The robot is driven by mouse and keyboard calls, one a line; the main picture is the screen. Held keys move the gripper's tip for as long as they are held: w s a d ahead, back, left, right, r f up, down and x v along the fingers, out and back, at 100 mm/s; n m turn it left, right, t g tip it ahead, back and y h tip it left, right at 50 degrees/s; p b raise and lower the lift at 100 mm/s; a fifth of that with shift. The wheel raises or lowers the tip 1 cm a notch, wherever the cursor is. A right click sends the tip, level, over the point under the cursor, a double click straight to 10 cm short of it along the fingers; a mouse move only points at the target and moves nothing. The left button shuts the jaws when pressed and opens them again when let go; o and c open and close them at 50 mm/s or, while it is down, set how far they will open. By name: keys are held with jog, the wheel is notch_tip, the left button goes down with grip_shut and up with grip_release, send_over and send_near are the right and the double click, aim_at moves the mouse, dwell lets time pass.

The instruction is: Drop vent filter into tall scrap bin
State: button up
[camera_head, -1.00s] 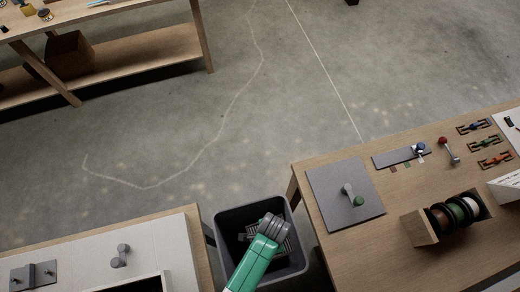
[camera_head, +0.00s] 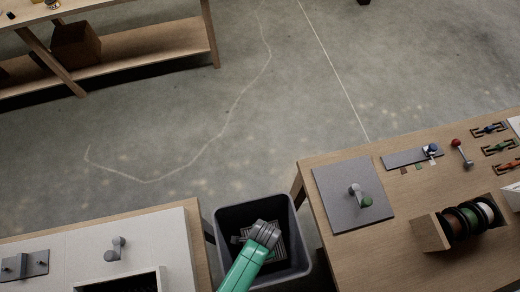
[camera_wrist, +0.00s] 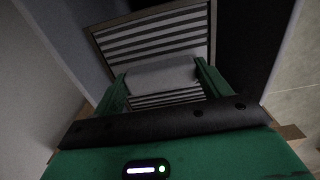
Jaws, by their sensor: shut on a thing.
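The tall scrap bin (camera_head: 225,215) is dark grey and open-topped, and stands on the floor between two workbenches. My green and grey gripper (camera_head: 262,234) is over and within the bin's mouth as seen from above. The vent filter (camera_head: 277,251), a slatted, light-framed panel, shows partly behind the gripper inside the bin's outline. In the wrist view the filter (camera_wrist: 155,35) stands out ahead with dark and pale stripes. My gripper (camera_wrist: 162,80) is shut on it, with a green finger on each side of a grey grip block. The bin's bottom is mostly hidden.
The right workbench (camera_head: 300,172) holds a grey plate with a crank, small levers and a spool rack. The left workbench (camera_head: 190,215) has a pale top with knobs. A bench with a low shelf (camera_head: 150,55) stands at the back left. The floor between is clear.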

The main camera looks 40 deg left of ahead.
jog(key=o, duration=1.1)
jog(key=shift+c, duration=0.2)
jog(key=shift+r, duration=0.15)
notch_tip(320, 180, up, 8)
jog(key=shift+f+p, duration=0.15)
jog(key=shift+p, duration=0.2)
